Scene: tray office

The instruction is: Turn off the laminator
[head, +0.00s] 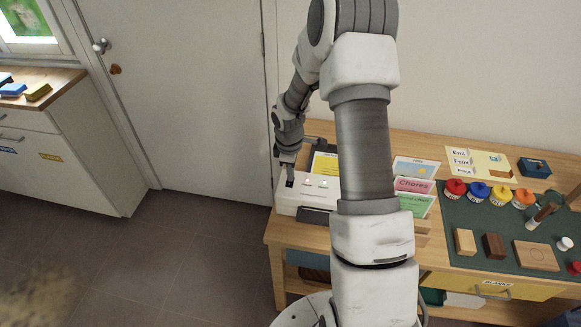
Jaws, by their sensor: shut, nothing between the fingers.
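The laminator (293,203) is a low white machine at the left end of the wooden table, partly hidden behind my arm. Its top has a small dark switch (290,184) near the left end, a small reddish light (308,183) and a pale greenish-white light (324,184). My gripper (289,176) is shut and empty, pointing down at the switch end. Its tips are at or just above the switch; I cannot tell whether they touch it.
A yellow-edged sheet (325,162) lies behind the laminator. Coloured cards (414,186) stand right of my arm. The green mat (470,225) holds paint jars and wooden blocks. A closed door (185,90) and white cabinet (60,150) are at left, with open floor between.

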